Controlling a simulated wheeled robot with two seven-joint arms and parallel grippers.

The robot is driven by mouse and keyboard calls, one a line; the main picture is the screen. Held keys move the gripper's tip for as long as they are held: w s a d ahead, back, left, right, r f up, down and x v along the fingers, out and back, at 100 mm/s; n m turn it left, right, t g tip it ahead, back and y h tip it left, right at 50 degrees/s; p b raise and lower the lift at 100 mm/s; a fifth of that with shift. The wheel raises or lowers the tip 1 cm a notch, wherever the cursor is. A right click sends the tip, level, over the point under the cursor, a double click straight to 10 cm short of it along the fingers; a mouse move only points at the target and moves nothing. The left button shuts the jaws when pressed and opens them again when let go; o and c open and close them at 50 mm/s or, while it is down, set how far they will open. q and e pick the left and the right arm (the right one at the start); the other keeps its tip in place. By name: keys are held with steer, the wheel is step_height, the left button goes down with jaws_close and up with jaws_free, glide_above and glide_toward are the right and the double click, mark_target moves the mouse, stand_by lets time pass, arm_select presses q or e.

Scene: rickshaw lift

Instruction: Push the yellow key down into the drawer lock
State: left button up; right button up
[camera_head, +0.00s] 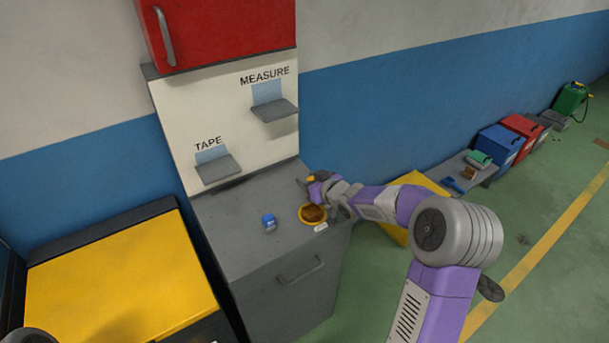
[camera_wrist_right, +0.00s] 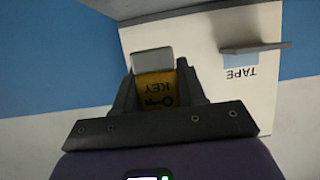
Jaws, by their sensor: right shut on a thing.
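My right gripper (camera_head: 309,183) is over the back right of the grey drawer cabinet's top (camera_head: 235,220). In the right wrist view my right gripper (camera_wrist_right: 156,95) is shut on the yellow key (camera_wrist_right: 157,92), which has a black key drawing and the word KEY. A pale grey block (camera_wrist_right: 152,61) shows at the key's far end. In the head view only a small yellow-orange bit (camera_head: 311,178) shows at the fingers. I cannot tell whether the key touches anything. I cannot make out the drawer lock. My left gripper is not in view.
A yellow bowl with brown contents (camera_head: 313,214), a blue item (camera_head: 269,222) and a small white tag (camera_head: 320,227) are on the cabinet top. The drawer handle (camera_head: 302,270) is on its front. A white panel with TAPE (camera_head: 217,168) and MEASURE (camera_head: 275,110) shelves stands behind.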

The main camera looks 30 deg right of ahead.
mark_target(310, 209)
steer(key=shift+s+f+b, duration=0.3)
steer(key=shift+f+b, duration=0.15)
steer(key=shift+b, duration=0.05)
step_height(310, 209, down, 3)
steer(key=b, duration=0.3)
steer(key=shift+f, duration=0.2)
steer(key=shift+w+f+b, duration=0.1)
steer(key=shift+f+b, duration=0.55)
steer(key=shift+f, duration=0.05)
steer(key=shift+r, duration=0.1)
steer(key=shift+f+b, duration=0.85)
steer(key=shift+f, duration=0.65)
stand_by(0.6)
